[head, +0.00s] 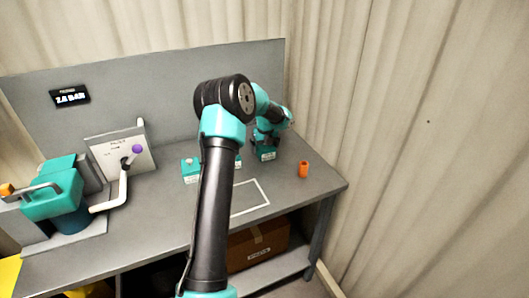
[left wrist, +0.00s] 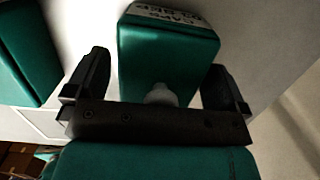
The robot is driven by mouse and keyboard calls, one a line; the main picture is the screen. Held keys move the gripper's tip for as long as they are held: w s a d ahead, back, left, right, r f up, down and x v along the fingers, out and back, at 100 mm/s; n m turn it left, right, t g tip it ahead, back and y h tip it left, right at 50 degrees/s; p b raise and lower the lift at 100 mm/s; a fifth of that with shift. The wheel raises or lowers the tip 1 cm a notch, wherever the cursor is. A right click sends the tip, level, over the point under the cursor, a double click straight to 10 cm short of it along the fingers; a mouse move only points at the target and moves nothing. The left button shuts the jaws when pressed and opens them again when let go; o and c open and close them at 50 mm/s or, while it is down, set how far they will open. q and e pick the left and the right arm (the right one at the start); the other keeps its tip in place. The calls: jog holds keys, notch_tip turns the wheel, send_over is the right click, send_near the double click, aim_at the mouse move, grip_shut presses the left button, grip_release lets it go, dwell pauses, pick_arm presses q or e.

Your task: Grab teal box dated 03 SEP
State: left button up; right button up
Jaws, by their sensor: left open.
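Teal boxes stand on the grey bench in the head view. One teal box (head: 266,154) is under my left gripper (head: 268,137), another teal box (head: 190,172) stands further left, and a third is mostly hidden behind my arm. In the left wrist view my left gripper (left wrist: 157,72) is open, with one finger on each side of a teal box (left wrist: 168,48) that has a pale knob and a white label. A neighbouring teal box (left wrist: 26,48) is at the left. My right gripper is out of view.
An orange cylinder (head: 304,169) stands right of the boxes. A white outlined rectangle (head: 252,197) marks the bench front. A teal machine (head: 52,196) and a panel with a purple-knobbed lever (head: 138,149) are at the left. A cardboard box (head: 258,244) sits on the lower shelf.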

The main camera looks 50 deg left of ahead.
pick_arm(q)
jog(key=shift+f, duration=0.25)
dwell(0.6)
jog(key=c, duration=0.9)
jog(key=shift+r, duration=0.1)
jog(key=shift+r, duration=1.8)
jog(key=shift+s+d+r, duration=0.15)
jog(key=shift+r, duration=0.05)
jog(key=s+d, duration=0.3)
jog(key=d, duration=0.1)
jog(key=s+d+r, duration=0.1)
jog(key=s+d, duration=0.2)
jog(key=s, duration=0.1)
jog(key=s+d, duration=0.3)
jog(key=d, duration=0.1)
jog(key=shift+s+d+r, duration=0.15)
jog(key=shift+d, duration=0.2)
